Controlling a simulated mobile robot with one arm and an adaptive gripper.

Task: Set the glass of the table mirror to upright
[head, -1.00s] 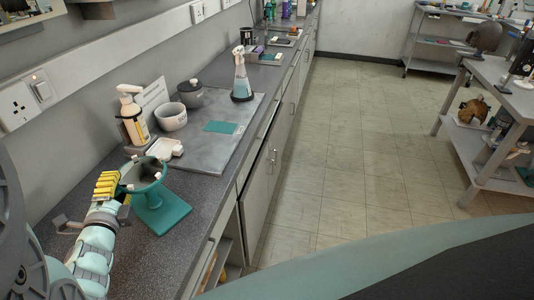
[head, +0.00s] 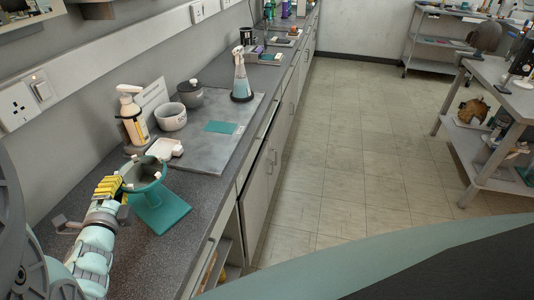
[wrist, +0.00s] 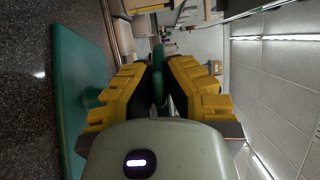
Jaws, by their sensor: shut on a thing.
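The teal table mirror stands on the counter at the left of the head view, with its square base (head: 165,212) flat. Its round glass (head: 148,173), in a teal frame with small white bulbs, is tilted back and faces largely upward. My gripper (head: 120,188) has yellow fingers and is at the left side of the frame, shut on its rim. In the wrist view, my gripper (wrist: 160,100) closes around the teal rim (wrist: 158,60), seen edge-on. The mirror base (wrist: 85,85) shows at the left there. The fingers hide part of the rim.
Behind the mirror are a white dish (head: 164,149), a pump bottle (head: 133,115), a grey bowl (head: 172,118), a lidded pot (head: 190,94) and a spray bottle (head: 241,78). A grey mat (head: 210,155) lies on the counter. The counter in front of the base is clear.

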